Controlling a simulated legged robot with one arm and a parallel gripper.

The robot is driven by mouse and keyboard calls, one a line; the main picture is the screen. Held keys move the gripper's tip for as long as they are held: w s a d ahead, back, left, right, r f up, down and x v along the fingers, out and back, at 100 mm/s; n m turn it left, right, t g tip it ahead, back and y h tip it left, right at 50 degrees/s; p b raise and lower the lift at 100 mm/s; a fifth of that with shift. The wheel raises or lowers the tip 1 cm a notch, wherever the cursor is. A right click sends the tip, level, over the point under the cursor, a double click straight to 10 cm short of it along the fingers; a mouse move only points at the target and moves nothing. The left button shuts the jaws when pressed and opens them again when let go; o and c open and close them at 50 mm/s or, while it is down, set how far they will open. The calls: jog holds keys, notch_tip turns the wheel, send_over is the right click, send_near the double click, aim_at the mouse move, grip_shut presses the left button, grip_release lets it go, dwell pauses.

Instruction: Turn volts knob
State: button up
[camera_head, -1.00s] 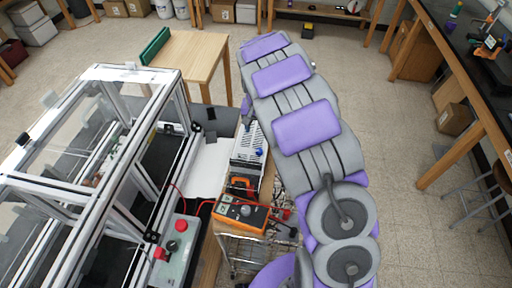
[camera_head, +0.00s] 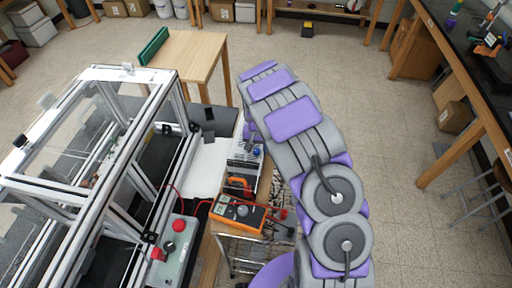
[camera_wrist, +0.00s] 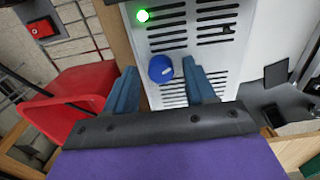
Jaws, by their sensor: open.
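The blue round knob (camera_wrist: 160,68) sits on the white slotted face of a box-shaped unit (camera_wrist: 170,38) in the wrist view. In the head view the same knob (camera_head: 256,152) is at the right side of the white unit (camera_head: 240,150). My gripper (camera_wrist: 159,66) is open, with one blue-grey finger left of the knob and one right of it. Gaps show between the knob and both fingers. I cannot tell how deep the fingertips reach relative to it. I cannot make out the gripper in the head view. No knob label is readable.
A green light (camera_wrist: 142,15) glows on the unit. An orange multimeter (camera_head: 240,213) with leads lies in front of the unit. A framed enclosure (camera_head: 90,150) and a control box with a red button (camera_head: 179,225) stand to the left. A red object (camera_wrist: 75,100) is left in the wrist view.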

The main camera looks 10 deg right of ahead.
jog(key=shift+d, duration=0.2)
jog(key=c, duration=0.3)
jog(key=shift+a, duration=0.35)
jog(key=c, duration=0.3)
grip_shut()
jog(key=shift+m, duration=0.6)
jog(key=shift+w, duration=0.1)
jog(key=o, duration=0.6)
grip_release()
